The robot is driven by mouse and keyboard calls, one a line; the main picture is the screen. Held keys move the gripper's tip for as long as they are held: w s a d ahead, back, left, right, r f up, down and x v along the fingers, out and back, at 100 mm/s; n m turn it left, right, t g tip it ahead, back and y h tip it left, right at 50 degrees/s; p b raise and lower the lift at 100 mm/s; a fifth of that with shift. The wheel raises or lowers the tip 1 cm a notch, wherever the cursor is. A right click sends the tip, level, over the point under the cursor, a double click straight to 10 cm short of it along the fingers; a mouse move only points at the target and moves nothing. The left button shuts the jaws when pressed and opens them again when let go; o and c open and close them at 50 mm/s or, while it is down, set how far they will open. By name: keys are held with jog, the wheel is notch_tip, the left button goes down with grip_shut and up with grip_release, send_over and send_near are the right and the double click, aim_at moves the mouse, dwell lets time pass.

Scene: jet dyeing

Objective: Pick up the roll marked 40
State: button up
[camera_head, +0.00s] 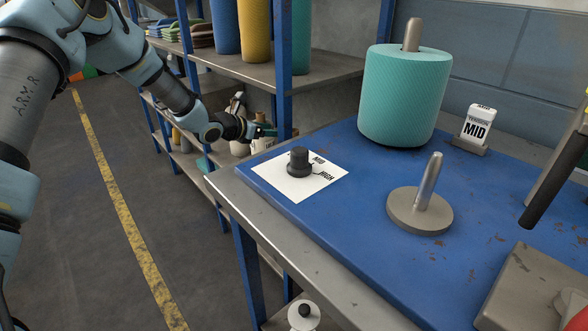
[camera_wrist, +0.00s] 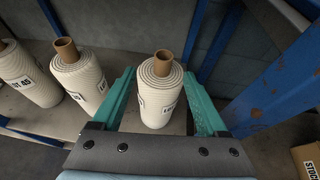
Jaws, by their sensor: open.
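Cream rolls with brown cores stand on a shelf in the wrist view. The middle roll (camera_wrist: 80,82) has a label turned aside and not fully readable. The right roll (camera_wrist: 158,100) stands upright between the two teal fingers of my gripper (camera_wrist: 159,78), its label too small to read surely. My gripper is open, with a finger on each side of this roll. In the head view my gripper (camera_head: 262,131) is at the lower shelf, partly covering the rolls.
The blue shelf post (camera_wrist: 275,95) stands close to the right of my gripper. A blue-topped table (camera_head: 340,215) with a teal roll (camera_head: 405,95), a peg stand (camera_head: 420,208) and a dial (camera_head: 300,161) stands at the right. The floor (camera_head: 110,200) at the left is clear.

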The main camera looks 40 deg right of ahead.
aim_at(294, 130)
jog(key=p+x, duration=0.1)
jog(key=x, duration=0.4)
jog(key=shift+s+p+x, duration=0.15)
jog(key=shift+p+x, duration=0.4)
jog(key=shift+x, duration=0.7)
jog(key=shift+s+p+x, duration=0.2)
jog(key=shift+p+x, duration=0.35)
jog(key=shift+x, duration=0.7)
jog(key=shift+f, duration=0.15)
grip_shut()
